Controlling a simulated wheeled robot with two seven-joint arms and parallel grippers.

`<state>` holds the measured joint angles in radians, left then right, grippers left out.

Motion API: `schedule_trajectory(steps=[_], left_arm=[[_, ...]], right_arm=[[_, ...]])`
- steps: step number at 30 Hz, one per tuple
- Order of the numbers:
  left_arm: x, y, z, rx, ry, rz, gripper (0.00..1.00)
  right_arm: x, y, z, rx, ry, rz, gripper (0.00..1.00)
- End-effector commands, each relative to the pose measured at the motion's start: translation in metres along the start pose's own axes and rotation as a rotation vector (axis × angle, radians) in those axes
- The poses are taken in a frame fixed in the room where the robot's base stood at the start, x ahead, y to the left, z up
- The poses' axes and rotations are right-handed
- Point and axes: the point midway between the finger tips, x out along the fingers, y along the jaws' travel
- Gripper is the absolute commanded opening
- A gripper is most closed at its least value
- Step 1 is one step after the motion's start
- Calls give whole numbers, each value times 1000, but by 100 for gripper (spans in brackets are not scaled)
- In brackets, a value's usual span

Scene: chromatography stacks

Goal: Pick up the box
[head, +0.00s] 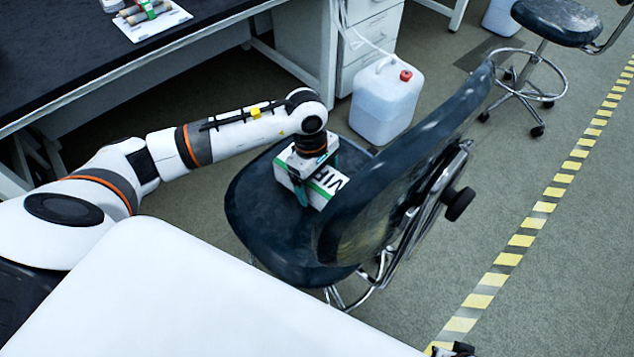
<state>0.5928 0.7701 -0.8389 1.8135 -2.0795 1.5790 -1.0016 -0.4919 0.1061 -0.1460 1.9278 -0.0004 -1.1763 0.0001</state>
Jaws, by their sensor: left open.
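My right gripper is not clearly in view.
The chair's tall backrest (400,160) rises just right of the box. A white jerrycan (385,103) with a red cap stands on the floor behind. A black-topped bench (60,50) runs along the left. A stool (556,20) stands at the back right. Floor right of the chair is clear.

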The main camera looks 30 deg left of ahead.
Motion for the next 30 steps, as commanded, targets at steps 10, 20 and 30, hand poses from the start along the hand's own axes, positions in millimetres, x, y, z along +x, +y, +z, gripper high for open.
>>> schedule_trajectory(steps=[10,20,30], left_arm=[[-1,0,0,0,0,0,58],[-2,0,0,0,0,-2,37],[-53,-2,-7,2,-2,-7,37]], right_arm=[[0,-1,-2,2,3,-1,36],[2,-1,-5,2,10,-2,36],[21,-2,-16,-3,24,-2,36]])
